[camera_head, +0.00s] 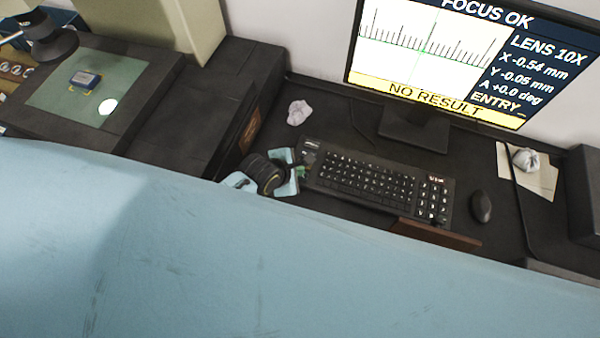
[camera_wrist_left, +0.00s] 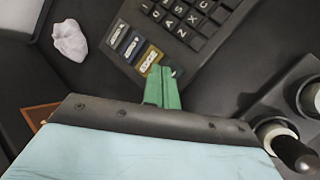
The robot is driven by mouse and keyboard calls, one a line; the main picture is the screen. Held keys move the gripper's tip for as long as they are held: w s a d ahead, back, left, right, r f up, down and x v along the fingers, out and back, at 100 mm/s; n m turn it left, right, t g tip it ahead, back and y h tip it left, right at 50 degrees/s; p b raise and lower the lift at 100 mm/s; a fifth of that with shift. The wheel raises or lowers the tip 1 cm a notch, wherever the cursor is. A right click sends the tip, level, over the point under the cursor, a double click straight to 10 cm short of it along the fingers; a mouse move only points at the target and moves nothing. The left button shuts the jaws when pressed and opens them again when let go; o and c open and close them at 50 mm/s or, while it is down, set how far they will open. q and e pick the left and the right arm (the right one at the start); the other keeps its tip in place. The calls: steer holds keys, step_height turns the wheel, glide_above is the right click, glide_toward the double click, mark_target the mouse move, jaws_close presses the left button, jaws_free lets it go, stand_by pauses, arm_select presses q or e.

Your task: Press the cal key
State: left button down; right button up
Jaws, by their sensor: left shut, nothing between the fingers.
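The black keyboard (camera_head: 365,178) lies on the dark desk. Its left end, nearest my left gripper, has a short row of labelled function keys, seen in the left wrist view. Two are grey-blue (camera_wrist_left: 118,34) and one is yellow (camera_wrist_left: 150,60); their labels are too small to read surely, so I cannot tell which is cal. My left gripper (camera_head: 302,172) is shut and empty at the keyboard's left end. Its green fingertips (camera_wrist_left: 162,74) appear just beside the yellow key and may hide part of the row's end. I cannot tell whether they touch. My right gripper is out of view.
A monitor (camera_head: 430,50) behind the keyboard reads "FOCUS OK", "NO RESULT" and "ENTRY_". A mouse (camera_head: 481,206) lies right of the keyboard. A crumpled pale piece (camera_head: 298,112) lies behind my left gripper. A device with round knobs (camera_wrist_left: 300,100) stands at right in the wrist view.

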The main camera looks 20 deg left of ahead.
arm_select(q)
steer(key=shift+f, duration=0.4)
steer(key=shift+r, duration=0.1)
stand_by(0.5)
steer(key=shift+r+p, duration=0.7)
steer(key=shift+p, duration=0.25)
step_height(320, 180, up, 5)
steer(key=p, duration=0.5)
steer(key=shift+r+p, duration=0.1)
steer(key=shift+p, duration=0.3)
stand_by(0.6)
